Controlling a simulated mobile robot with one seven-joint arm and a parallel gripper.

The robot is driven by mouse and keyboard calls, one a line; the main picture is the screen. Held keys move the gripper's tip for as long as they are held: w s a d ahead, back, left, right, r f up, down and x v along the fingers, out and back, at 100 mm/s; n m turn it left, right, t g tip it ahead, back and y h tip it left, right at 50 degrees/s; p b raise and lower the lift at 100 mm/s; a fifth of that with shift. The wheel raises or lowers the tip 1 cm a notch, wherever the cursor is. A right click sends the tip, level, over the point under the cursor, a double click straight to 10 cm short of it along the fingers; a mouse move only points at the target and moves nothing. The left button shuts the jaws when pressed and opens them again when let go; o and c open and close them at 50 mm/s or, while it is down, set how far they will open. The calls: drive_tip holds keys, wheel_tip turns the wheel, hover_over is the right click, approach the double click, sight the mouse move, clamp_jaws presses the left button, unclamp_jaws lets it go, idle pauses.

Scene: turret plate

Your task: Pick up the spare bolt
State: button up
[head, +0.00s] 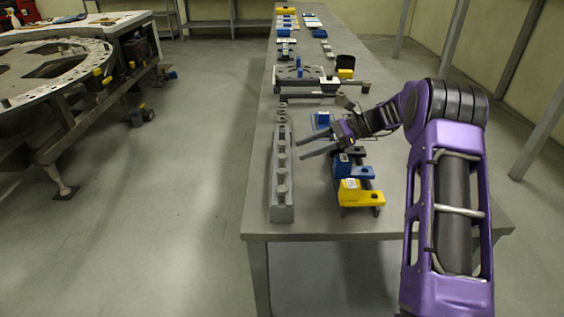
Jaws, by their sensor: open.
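A long grey rack (283,213) lies along the left edge of the workbench in the head view. Several grey bolts or bolt-like pegs stand in a row along it, one of them near its front end (282,189). I cannot tell which one is the spare bolt. My gripper (299,151) reaches in from the right with its two dark fingers spread apart and nothing seen between them. In the picture, its fingertips are just right of the rack's middle. I cannot tell their height above the rack.
On the workbench (306,225), a yellow tool (356,192) and a blue tool (349,167) lie right of the rack. A grey fixture with a blue part (299,68) and long bars lies behind. A large turret plate (62,55) stands far left, across clear floor.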

sight(281, 156)
drive_tip(key=x, duration=0.5)
drive_tip(key=shift+w+a+f, duration=0.15)
drive_tip(key=shift+w, duration=0.1)
clamp_jaws()
